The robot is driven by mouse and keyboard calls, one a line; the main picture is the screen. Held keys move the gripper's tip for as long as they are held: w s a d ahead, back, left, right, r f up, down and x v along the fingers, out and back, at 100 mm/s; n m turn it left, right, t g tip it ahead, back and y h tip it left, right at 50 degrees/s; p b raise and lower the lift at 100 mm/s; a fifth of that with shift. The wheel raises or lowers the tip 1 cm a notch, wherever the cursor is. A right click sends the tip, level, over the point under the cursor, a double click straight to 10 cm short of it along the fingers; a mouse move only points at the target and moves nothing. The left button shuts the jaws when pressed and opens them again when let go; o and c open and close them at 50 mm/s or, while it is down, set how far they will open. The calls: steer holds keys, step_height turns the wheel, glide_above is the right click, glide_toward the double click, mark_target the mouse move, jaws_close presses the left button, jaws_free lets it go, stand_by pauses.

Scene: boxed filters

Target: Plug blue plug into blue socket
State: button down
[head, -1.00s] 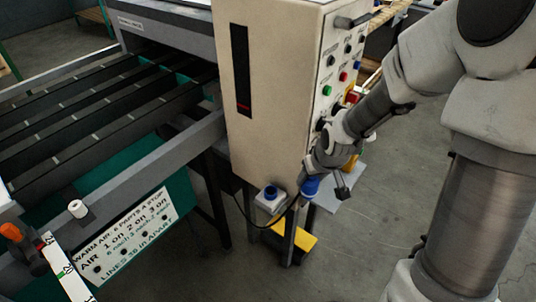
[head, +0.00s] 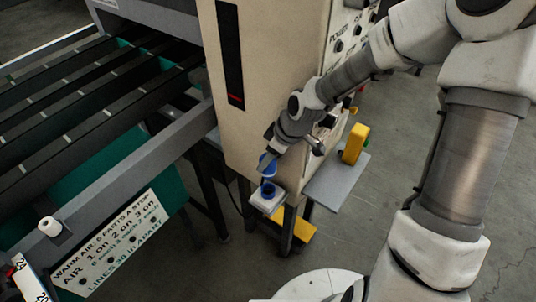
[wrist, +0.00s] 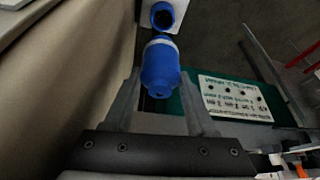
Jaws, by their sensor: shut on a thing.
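The blue plug (wrist: 160,68) is between the fingers of my gripper (wrist: 158,105) in the wrist view, a white band around its front end. The blue socket (wrist: 162,14) is just beyond the plug's front end, its dark round opening facing the plug; a small gap shows between them. In the head view the blue socket (head: 267,188) sits on a small white box low beside the cream cabinet. My gripper (head: 271,153) is right above it with the blue plug (head: 267,165), tilted. The plug's front end is partly hard to make out there.
The cream cabinet (head: 270,80) stands close to my gripper, its wall along the left of the wrist view. A conveyor frame (head: 120,165) with a sign (head: 110,245) is at the left. A yellow block (head: 355,143) on a grey plate (head: 337,180) is right of the socket.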

mark_target(268, 171)
steer(key=shift+r+p, duration=0.15)
steer(key=shift+p, duration=0.3)
steer(key=shift+f+b, duration=2.3)
steer(key=shift+f, duration=0.75)
steer(key=shift+f+b, duration=1)
steer(key=shift+f, duration=0.85)
steer(key=shift+c, duration=0.7)
jaws_free()
steer(key=shift+d+r, duration=0.1)
steer(key=p+v, duration=0.7)
steer(key=v, duration=1)
steer(key=shift+d+r, duration=0.15)
steer(key=shift+d, duration=0.1)
